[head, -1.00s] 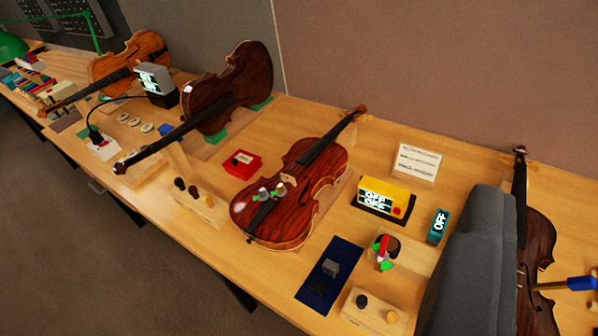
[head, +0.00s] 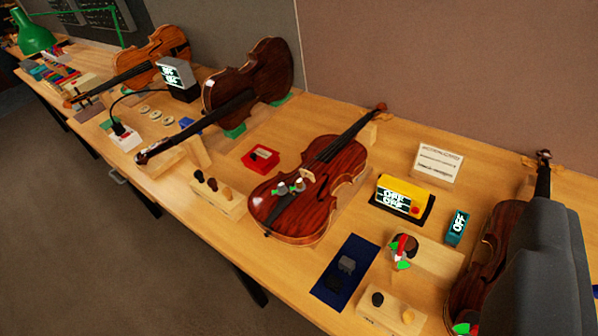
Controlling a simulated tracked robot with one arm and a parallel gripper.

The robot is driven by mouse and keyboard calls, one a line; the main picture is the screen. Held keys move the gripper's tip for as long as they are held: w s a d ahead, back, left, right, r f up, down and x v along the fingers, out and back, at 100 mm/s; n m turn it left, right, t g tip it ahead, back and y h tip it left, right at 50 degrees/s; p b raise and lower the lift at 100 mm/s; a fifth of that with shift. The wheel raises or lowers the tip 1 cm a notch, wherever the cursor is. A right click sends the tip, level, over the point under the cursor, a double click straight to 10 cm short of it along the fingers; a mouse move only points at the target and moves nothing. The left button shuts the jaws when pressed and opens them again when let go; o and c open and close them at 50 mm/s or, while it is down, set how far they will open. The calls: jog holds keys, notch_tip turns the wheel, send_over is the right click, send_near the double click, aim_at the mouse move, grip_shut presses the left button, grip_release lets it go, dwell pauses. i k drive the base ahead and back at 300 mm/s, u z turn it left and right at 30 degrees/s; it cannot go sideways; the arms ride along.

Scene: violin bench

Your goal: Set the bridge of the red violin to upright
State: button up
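The red violin (head: 325,208) lies face up on the bench in the middle of the view, its neck pointing to the upper right. Its small pale bridge (head: 307,175) shows on the top, near the lower end of the dark fingerboard. I cannot tell at this size whether the bridge is upright or tilted. Two small pale knobs with green parts (head: 290,188) sit beside the bridge. My gripper's fingertips do not show; a large dark grey part, probably of my own arm, fills the lower right and covers some of another violin (head: 490,262).
A red box (head: 260,158) and a wooden block with pegs (head: 215,193) lie left of the violin. A blue mat (head: 332,292) lies in front. A yellow box (head: 400,184), a teal OFF box (head: 457,228) and a white card (head: 437,162) stand to the right.

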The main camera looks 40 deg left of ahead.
aim_at(312, 178)
jog(key=k, duration=1)
jog(key=u, duration=0.75)
jog(key=i, duration=1.85)
jog(key=z, duration=0.75)
